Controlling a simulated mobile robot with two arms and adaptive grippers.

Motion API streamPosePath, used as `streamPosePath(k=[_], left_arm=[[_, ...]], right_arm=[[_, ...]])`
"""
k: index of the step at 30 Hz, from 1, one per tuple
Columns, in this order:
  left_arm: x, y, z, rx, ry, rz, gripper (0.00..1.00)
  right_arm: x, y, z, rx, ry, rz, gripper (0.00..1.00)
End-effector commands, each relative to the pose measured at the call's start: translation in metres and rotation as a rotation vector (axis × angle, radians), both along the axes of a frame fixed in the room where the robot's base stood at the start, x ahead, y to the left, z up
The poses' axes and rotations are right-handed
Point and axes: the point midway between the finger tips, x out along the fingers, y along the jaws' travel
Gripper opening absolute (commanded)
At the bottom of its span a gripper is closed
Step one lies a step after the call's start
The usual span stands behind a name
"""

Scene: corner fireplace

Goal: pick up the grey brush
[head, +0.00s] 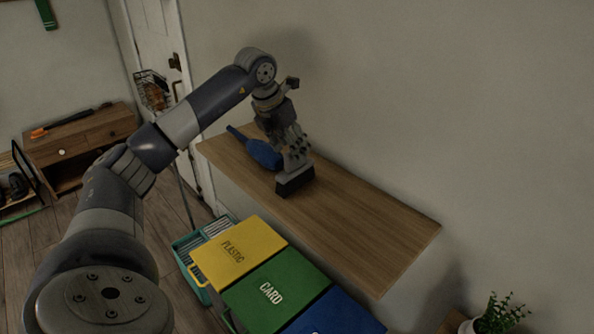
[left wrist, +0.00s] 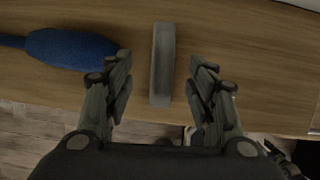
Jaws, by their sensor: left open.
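The grey brush (head: 295,181) shows as a dark grey block on the wooden shelf, below my left gripper (head: 292,157). In the left wrist view the grey brush (left wrist: 162,66) is a narrow upright bar between the two fingers of my left gripper (left wrist: 161,72). The fingers are open, with a gap on each side of the brush, and do not appear to touch it.
A blue brush (head: 262,153) lies on the shelf (head: 370,228) just left of my left gripper. The right part of the shelf is bare. Yellow (head: 238,252), green (head: 275,290) and blue (head: 335,315) bin lids stand below it. A plant (head: 500,315) is at lower right.

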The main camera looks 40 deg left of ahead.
Motion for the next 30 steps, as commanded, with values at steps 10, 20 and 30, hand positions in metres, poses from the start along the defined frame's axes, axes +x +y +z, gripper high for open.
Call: streamPosePath(k=[10,20,30], left_arm=[[0.017,-0.004,-0.028,-0.004,0.004,-0.003,0.51],[0.033,-0.005,-0.06,-0.001,-0.001,-0.002,0.51],[0.033,-0.004,-0.06,-0.001,-0.001,-0.002,0.15]], right_arm=[[-0.038,-0.004,0.017,-0.007,0.056,0.002,0.4],[-0.017,-0.007,0.03,-0.008,0.021,0.004,0.4],[-0.017,-0.007,0.029,-0.008,0.022,0.003,0.4]])
